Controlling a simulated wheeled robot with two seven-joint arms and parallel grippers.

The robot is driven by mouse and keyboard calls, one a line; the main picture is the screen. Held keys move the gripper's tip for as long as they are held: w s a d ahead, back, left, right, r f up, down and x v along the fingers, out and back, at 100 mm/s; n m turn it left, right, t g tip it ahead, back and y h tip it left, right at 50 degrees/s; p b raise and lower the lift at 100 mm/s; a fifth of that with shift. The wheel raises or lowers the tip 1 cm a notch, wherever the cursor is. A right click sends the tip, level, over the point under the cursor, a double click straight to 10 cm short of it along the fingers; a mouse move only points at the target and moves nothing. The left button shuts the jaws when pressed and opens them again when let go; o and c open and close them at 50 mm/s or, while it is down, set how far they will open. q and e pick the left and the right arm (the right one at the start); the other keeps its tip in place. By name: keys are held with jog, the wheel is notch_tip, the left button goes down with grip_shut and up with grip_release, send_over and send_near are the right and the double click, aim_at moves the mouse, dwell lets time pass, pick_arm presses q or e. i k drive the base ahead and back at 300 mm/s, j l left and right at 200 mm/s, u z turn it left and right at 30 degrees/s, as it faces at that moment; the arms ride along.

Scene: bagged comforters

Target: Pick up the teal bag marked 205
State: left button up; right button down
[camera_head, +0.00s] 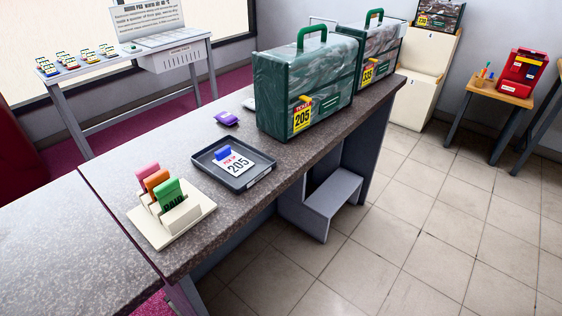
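The teal bag marked 205 (306,82) stands upright on the speckled counter (225,225). It has a clear front over folded fabric, a green top handle (312,36) and a yellow and red tag (302,114) reading 205. A similar teal bag (370,50) with a yellow tag, which seems to read 235, stands behind it to the right. A card reading 205 (237,163) lies in a dark tray (256,181) in front of the bag. Neither of my grippers shows in the head view.
A cream holder (175,220) with pink, orange and green cards stands on the near counter. A purple item (227,118) lies left of the bag. A side table (505,92) carries a red box (524,72). The tiled floor (400,240) at right is clear.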

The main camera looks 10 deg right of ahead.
aim_at(323, 68)
jog(key=k+l+z, duration=0.1)
jog(key=l, duration=1.3)
jog(key=k+z, duration=0.05)
